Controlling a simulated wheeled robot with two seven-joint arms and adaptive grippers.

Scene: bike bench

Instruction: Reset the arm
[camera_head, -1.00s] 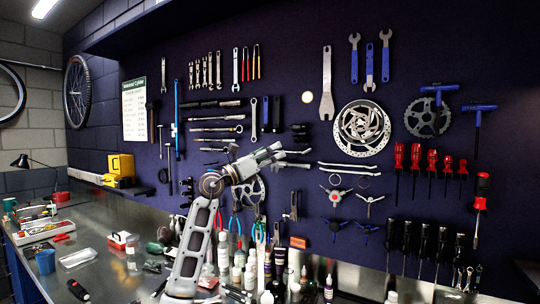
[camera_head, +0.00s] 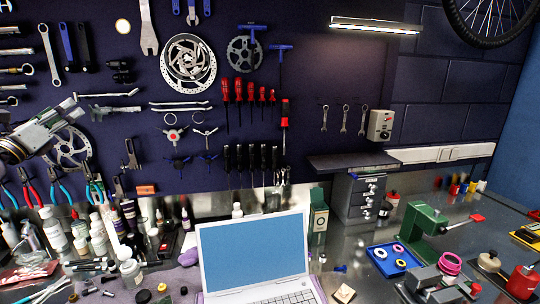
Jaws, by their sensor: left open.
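My left gripper (camera_head: 70,112) and part of its grey wrist reach in from the left edge of the head view. The gripper is open, its fingers pointing right, with nothing seen between them. It is in front of the dark tool wall, overlapping a chainring (camera_head: 72,148) that hangs there. It is above the bottles on the bench. The rest of the left arm is outside the picture. My right gripper is not in view.
An open laptop (camera_head: 254,250) stands on the metal bench. Several bottles (camera_head: 80,235) crowd the left. At right are a blue tray (camera_head: 378,266), a green vise-like tool (camera_head: 425,222) and a small drawer unit (camera_head: 352,200).

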